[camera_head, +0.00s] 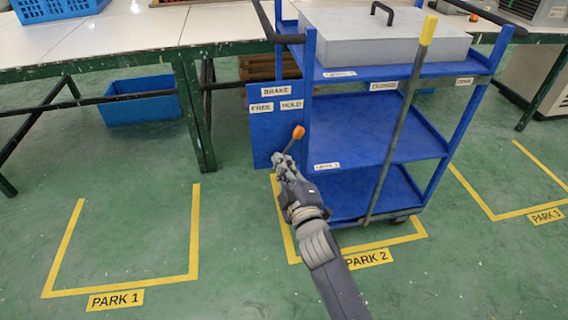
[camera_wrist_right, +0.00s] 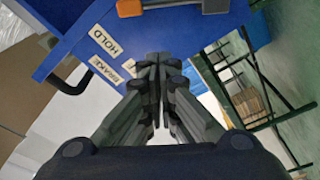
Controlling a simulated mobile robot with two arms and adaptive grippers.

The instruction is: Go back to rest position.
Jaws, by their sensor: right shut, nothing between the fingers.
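My right gripper (camera_head: 278,160) is shut and empty, just below the orange-tipped brake lever (camera_head: 298,132) at the left end of the blue cart (camera_head: 375,135). In the right wrist view, the shut fingers (camera_wrist_right: 157,70) point at the blue brake panel (camera_wrist_right: 200,28), and the orange lever end (camera_wrist_right: 130,8) is at the top edge. The lever tilts right, its tip under the HOLD label (camera_head: 291,105). I cannot tell whether the gripper touches lever or panel. My left gripper is not in view.
A grey lidded box (camera_head: 385,45) lies on the cart's top. A grey pole with a yellow end (camera_head: 400,130) leans across its front. The cart stands at PARK 2 (camera_head: 367,259). Workbenches (camera_head: 130,40) and a blue crate (camera_head: 140,105) are left. Floor at PARK 1 (camera_head: 115,300) is clear.

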